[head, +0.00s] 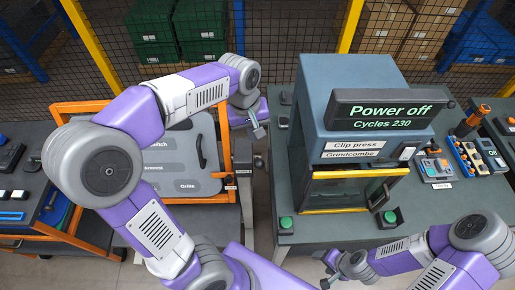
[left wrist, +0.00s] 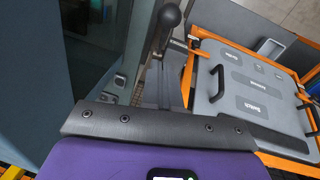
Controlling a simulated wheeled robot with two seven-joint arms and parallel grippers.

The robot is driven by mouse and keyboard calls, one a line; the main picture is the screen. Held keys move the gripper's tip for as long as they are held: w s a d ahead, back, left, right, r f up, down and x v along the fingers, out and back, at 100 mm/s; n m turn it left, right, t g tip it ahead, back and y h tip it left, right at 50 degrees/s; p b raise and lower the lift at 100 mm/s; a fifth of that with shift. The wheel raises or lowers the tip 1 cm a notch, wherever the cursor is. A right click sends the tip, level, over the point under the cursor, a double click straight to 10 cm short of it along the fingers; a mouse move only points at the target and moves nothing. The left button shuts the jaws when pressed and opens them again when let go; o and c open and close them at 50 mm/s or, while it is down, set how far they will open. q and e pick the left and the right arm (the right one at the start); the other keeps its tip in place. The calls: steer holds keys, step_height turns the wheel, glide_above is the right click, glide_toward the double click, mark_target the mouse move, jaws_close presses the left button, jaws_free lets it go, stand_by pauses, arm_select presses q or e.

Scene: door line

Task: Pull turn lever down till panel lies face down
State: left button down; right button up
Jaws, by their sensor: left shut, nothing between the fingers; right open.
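The grey panel (head: 190,165) sits in an orange frame at the left of the head view, its labelled face and black handle showing. It also shows in the left wrist view (left wrist: 250,90), labels upside down. A dark lever with a black ball knob (left wrist: 170,14) stands beyond my left fingers; I cannot tell whether they touch it. My left gripper (head: 257,128) is shut and empty beside the frame's right edge; its fingers point forward in the left wrist view (left wrist: 165,85). My arm hides part of the panel. My right gripper (head: 328,269) is open near the bottom of the head view.
A clip press (head: 362,100) reading "Power off" stands on a grey bench (head: 285,180) to the right, with a green button (head: 286,222) on the bench. A narrow gap separates bench and frame. A tool trolley (head: 20,205) is at left; yellow posts and mesh stand behind.

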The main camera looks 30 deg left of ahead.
mark_target(258, 160)
arm_select(q)
steer(key=shift+s+d+f, duration=0.35)
steer(key=shift+f, duration=0.3)
steer(key=shift+s+d+f, duration=0.3)
steer(key=shift+d+f, duration=0.05)
steer(key=shift+f, duration=0.25)
steer(key=shift+s+d+f, duration=0.35)
steer(key=shift+f, duration=0.3)
